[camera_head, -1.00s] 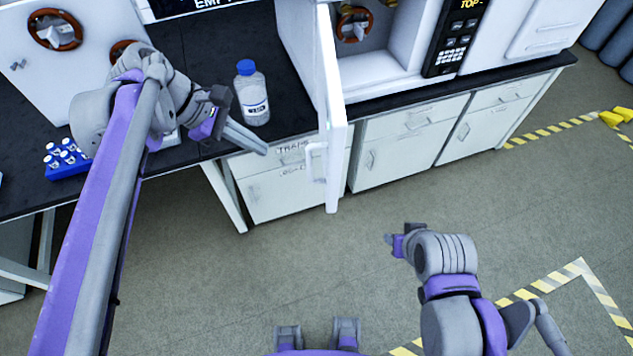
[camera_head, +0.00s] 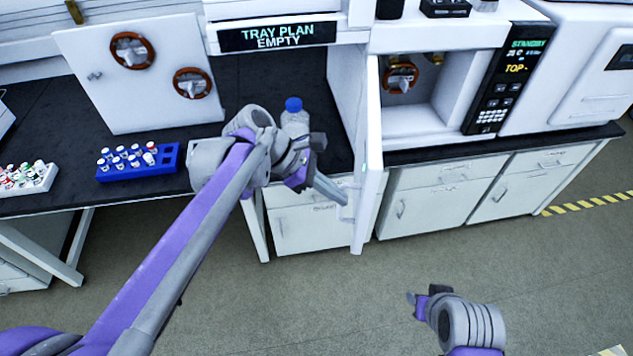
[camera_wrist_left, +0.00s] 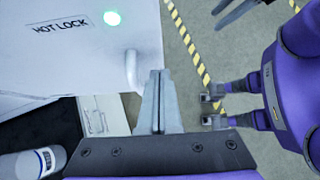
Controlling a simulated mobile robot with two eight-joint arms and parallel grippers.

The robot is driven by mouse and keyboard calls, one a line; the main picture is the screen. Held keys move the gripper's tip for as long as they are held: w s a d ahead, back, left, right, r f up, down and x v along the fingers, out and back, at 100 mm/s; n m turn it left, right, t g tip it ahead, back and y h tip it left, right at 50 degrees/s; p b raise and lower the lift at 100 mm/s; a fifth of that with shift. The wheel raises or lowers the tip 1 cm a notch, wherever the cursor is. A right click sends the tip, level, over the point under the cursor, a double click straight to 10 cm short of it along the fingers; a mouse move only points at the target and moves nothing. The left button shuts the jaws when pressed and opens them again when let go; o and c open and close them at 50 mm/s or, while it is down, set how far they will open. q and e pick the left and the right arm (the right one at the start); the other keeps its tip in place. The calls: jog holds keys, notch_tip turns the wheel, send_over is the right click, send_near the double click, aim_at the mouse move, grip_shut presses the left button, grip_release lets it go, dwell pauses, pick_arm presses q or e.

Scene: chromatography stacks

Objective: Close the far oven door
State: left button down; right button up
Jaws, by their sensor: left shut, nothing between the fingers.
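The white oven door (camera_head: 373,130) stands open, swung out from the oven (camera_head: 418,122) and seen almost edge-on in the head view. In the left wrist view the door's outer face (camera_wrist_left: 70,55) shows a "HOT LOCK" label, a lit green lamp and a door handle (camera_wrist_left: 131,70). My left gripper (camera_head: 342,196) is shut and empty, just left of the door near its lower free edge. In the left wrist view its fingertips (camera_wrist_left: 158,76) are beside the handle; contact cannot be told. My right gripper (camera_head: 424,300) is low over the floor, too small to read.
A blue-capped bottle (camera_head: 295,118) stands on the black bench behind my left wrist. A blue vial rack (camera_head: 172,158) and a white vial rack (camera_head: 35,180) are further left. A control panel (camera_head: 505,85) reads STANDBY. The floor before the cabinets is clear.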

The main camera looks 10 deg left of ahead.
pick_arm(q)
jog(key=shift+d, duration=1)
jog(key=shift+d, duration=0.15)
